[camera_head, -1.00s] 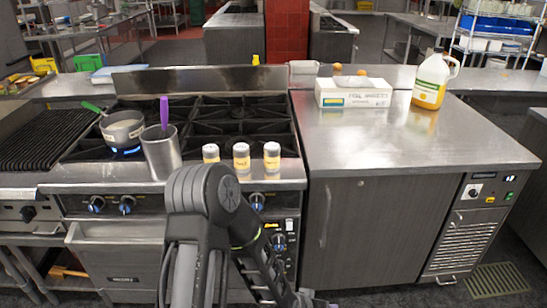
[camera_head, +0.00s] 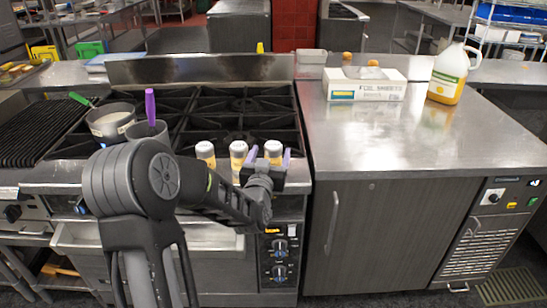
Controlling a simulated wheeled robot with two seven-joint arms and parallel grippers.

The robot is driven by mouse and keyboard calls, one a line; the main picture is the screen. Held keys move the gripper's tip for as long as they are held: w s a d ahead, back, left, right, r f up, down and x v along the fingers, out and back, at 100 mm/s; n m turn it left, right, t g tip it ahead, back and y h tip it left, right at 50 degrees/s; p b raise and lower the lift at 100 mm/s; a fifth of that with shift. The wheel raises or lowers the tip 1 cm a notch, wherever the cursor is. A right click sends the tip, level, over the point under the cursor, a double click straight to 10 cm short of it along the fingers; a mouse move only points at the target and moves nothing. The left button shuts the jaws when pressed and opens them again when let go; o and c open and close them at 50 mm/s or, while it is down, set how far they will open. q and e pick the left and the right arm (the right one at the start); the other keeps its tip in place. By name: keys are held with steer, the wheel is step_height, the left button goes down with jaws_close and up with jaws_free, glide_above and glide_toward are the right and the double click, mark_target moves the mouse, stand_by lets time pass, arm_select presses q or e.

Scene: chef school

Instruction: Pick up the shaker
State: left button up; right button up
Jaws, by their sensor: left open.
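Three alike shakers with pale lids and yellow lower parts stand in a row on the front edge of the stove: the left shaker (camera_head: 205,151), the middle shaker (camera_head: 238,153) and the right shaker (camera_head: 273,148). My left gripper (camera_head: 269,157) is open, with purple fingertips pointing away from me. In the picture one fingertip shows on each side of the right shaker, and the gripper hides its lower part. I cannot tell whether the fingers reach around it or are still in front. My right gripper is not in view.
A pot (camera_head: 110,121) and a metal container (camera_head: 147,131) with a purple handle stand on the stove's left. A foil sheets box (camera_head: 366,84) and a yellow jug (camera_head: 448,75) are on the counter (camera_head: 410,135) to the right, whose front is clear.

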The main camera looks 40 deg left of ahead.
arm_select(q)
steer(key=shift+x, duration=0.85)
steer(key=shift+w+a, duration=0.1)
steer(key=shift+w, duration=0.1)
steer(key=shift+r, duration=0.1)
steer(key=shift+w+a+p, duration=0.1)
steer(key=shift+w+p, duration=0.1)
steer(key=shift+p, duration=0.2)
steer(key=p+x, duration=0.1)
steer(key=x, duration=0.3)
steer(key=shift+w+a+p, duration=0.1)
steer(key=shift+w+p, duration=0.25)
steer(key=shift+p, duration=0.05)
steer(key=shift+c, duration=0.2)
jaws_close()
